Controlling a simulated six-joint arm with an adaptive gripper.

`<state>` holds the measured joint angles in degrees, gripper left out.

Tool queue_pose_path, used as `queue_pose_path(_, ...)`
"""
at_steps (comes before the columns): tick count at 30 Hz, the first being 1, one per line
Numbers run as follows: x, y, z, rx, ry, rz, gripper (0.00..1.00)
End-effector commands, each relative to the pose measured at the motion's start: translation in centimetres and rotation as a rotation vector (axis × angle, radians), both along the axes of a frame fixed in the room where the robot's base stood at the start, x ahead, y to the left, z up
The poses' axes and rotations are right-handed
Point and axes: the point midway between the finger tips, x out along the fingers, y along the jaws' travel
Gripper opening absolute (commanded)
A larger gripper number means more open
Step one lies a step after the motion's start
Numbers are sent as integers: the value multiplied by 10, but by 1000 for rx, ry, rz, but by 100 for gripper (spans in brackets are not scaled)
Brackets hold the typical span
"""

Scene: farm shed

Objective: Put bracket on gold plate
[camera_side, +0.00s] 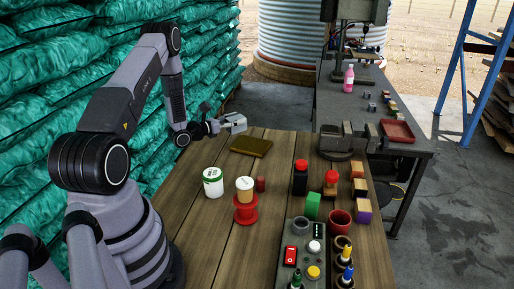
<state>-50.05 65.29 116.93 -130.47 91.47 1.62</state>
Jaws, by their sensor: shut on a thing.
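The gold plate (250,147), a flat brownish-gold slab, lies near the far left edge of the wooden table. My gripper (220,124) is above and to the left of the plate, by the table's far left corner. It is shut on a light grey metal piece, which looks like the bracket (237,121). The bracket is held in the air, apart from the plate. The fingertips are small and partly hidden by the bracket.
A white tub (213,182), a red spool (245,209) with an orange-and-white container (245,189) on it, and a small dark red cylinder (260,184) stand nearer than the plate. A vise (343,141) is to the right. Green sacks (60,75) line the left.

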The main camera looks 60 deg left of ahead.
Motion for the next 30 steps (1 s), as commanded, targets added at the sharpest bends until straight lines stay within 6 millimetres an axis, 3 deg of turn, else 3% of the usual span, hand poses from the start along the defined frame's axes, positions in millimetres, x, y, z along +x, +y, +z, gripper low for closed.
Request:
queue_pose_path(6,49,30,-26,2,-3,-5,5)
queue_pose_path(13,83,52,-67,-1,-1,-5,5)
queue_pose_path(23,100,63,-94,-1,-1,-5,5)
queue_pose_path(30,100,63,-120,-1,0,-5,5)
